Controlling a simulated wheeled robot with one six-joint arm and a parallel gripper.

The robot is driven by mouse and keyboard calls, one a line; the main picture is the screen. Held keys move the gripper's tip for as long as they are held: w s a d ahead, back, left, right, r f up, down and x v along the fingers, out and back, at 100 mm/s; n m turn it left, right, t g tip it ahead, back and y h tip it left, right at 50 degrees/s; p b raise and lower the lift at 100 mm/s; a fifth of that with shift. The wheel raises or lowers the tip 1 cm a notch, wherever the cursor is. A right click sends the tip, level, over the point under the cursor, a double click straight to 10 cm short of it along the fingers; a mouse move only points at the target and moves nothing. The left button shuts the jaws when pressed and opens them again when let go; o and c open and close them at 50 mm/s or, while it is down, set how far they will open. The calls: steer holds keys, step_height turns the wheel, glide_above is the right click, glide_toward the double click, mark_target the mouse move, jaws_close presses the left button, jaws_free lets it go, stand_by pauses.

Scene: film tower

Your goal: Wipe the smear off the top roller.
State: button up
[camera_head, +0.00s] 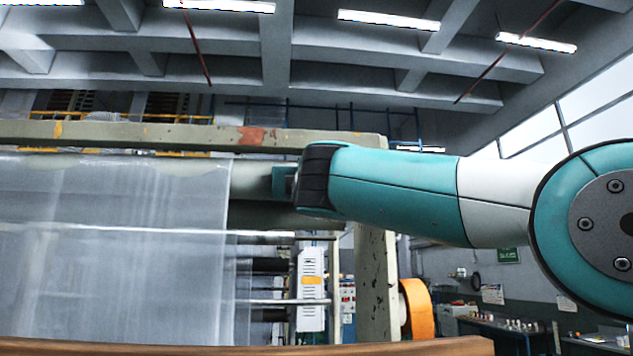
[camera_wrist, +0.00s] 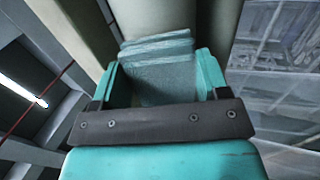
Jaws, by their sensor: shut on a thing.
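The top roller (camera_head: 248,180) is a pale grey-green cylinder running across under the frame beam, with clear film over its left part. It also shows in the wrist view (camera_wrist: 148,15), rising behind my gripper. My gripper (camera_wrist: 158,75) has teal fingers shut on a folded blue-grey cloth (camera_wrist: 165,82). The cloth's layered far edge lies against or just in front of the roller; I cannot tell if they touch. In the head view my gripper (camera_head: 281,183) is at the roller's bare right part, and the cloth is hidden. I cannot make out the smear in either view.
The clear film (camera_head: 120,245) hangs left of my gripper. The chipped frame beam (camera_head: 265,138) runs just above, and a frame post (camera_head: 376,280) stands below my arm. Thin lower rollers (camera_head: 280,301) lie beneath. An orange roll (camera_head: 417,308) stands at the right.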

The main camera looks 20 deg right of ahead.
mark_target(267, 181)
steer(key=shift+w+a, duration=0.3)
steer(key=shift+a, duration=1.1)
steer(key=shift+w+a, duration=0.3)
steer(key=shift+a, duration=1.1)
steer(key=shift+w+a, duration=0.3)
steer(key=shift+a, duration=1.1)
steer(key=s+d+b, duration=0.2)
steer(key=d+b, duration=0.2)
steer(key=d, duration=0.8)
steer(key=shift+s+d+b, duration=0.15)
steer(key=shift+s+b, duration=0.1)
steer(key=shift+b, duration=0.1)
